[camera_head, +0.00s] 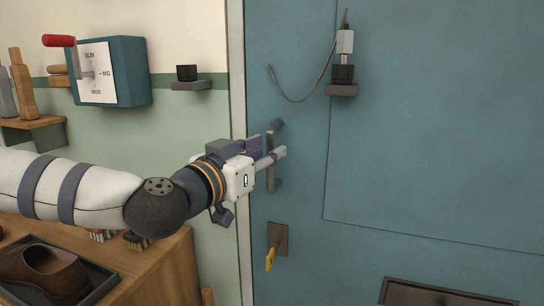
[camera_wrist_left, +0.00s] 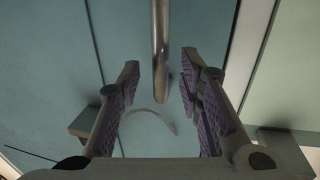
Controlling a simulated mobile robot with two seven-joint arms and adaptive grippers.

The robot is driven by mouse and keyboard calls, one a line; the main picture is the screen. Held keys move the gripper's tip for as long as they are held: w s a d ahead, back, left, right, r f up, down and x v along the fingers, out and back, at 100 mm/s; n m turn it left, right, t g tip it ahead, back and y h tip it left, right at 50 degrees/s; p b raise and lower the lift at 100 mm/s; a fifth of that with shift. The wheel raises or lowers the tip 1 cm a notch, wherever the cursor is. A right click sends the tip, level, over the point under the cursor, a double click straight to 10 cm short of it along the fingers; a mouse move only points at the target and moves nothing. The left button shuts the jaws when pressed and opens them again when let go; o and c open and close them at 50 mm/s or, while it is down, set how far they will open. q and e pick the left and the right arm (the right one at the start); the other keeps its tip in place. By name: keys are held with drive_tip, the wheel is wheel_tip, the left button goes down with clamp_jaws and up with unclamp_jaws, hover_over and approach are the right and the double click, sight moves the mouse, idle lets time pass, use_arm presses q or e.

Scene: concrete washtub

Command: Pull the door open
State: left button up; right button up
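The teal door (camera_head: 420,120) fills the right of the head view and looks shut against its pale frame (camera_head: 238,70). A grey vertical bar handle (camera_head: 272,182) stands near the door's left edge. My left gripper (camera_head: 272,152) is at the handle, its fingers pointing at the door. In the left wrist view the handle (camera_wrist_left: 160,35) reaches down between the two purple-padded fingers (camera_wrist_left: 161,75), which are spread with a gap on both sides. The left gripper is open. My right gripper is not in view.
Below the handle is a lock plate (camera_head: 278,238) with a yellow key (camera_head: 270,259). A small shelf (camera_head: 341,90) with a cabled device is on the door. A wooden bench (camera_head: 150,268) with a brown shoe (camera_head: 45,270) in a tray stands left.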

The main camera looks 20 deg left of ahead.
use_arm(q)
drive_tip(key=shift+x, duration=1.2)
clamp_jaws()
drive_tip(key=shift+s, duration=0.1)
